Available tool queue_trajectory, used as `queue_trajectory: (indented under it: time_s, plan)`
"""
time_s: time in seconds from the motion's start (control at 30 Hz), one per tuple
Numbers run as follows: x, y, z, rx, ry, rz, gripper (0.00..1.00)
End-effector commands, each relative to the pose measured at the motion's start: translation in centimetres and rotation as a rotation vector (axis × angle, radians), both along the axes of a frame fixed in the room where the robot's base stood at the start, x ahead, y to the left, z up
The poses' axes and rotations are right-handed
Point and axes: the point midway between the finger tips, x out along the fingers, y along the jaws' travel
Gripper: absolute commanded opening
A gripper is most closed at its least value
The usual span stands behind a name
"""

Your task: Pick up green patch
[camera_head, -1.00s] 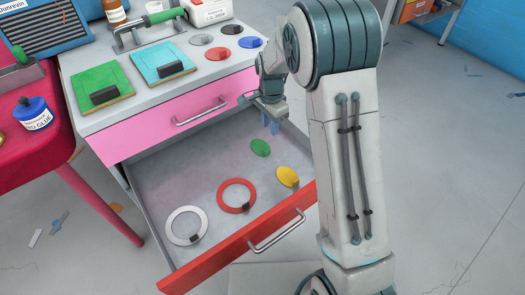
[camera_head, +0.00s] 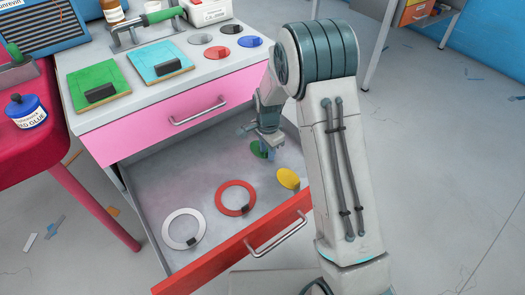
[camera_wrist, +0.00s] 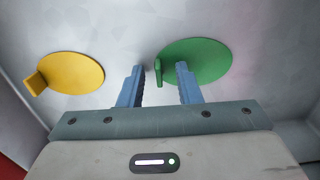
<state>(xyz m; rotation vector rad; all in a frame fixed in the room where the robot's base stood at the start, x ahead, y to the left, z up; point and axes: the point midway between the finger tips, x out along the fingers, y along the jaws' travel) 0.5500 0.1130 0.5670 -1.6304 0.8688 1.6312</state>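The green patch (camera_wrist: 200,60) is a flat round disc with a small upright tab, lying on the floor of the open drawer. In the head view the green patch (camera_head: 256,149) is partly hidden behind my gripper (camera_head: 265,149). In the wrist view my gripper (camera_wrist: 160,85) is open, with its blue fingers apart. Nothing is held. I cannot tell the height of the fingertips above the drawer floor.
A yellow patch (camera_head: 288,178) with a tab lies in the drawer beside the green one. A red ring (camera_head: 223,204) and a white ring (camera_head: 170,236) lie nearer the red drawer front (camera_head: 215,269). The pink closed drawer (camera_head: 150,130) is above the open one.

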Motion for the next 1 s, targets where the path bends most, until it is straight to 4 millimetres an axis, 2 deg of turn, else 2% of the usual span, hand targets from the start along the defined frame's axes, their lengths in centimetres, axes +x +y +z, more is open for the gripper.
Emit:
queue_trajectory:
  time_s: [0.07, 0.2, 0.67, 0.83, 0.93, 1.0]
  plan:
    - [0.0, 0.0, 0.1, 0.000, 0.000, 0.000, 0.31]
    - [0.0, 0.0, 0.1, 0.001, -0.001, 0.000, 0.00]
    - [0.1, 0.0, 0.7, 0.000, -0.002, 0.001, 0.00]
    - [0.1, 0.0, 2.7, 0.001, -0.003, 0.001, 0.00]
    - [0.1, 0.0, 4.8, 0.001, -0.004, 0.001, 0.00]
    - [-1.1, -1.1, 5.5, 0.000, -0.001, -0.002, 0.00]
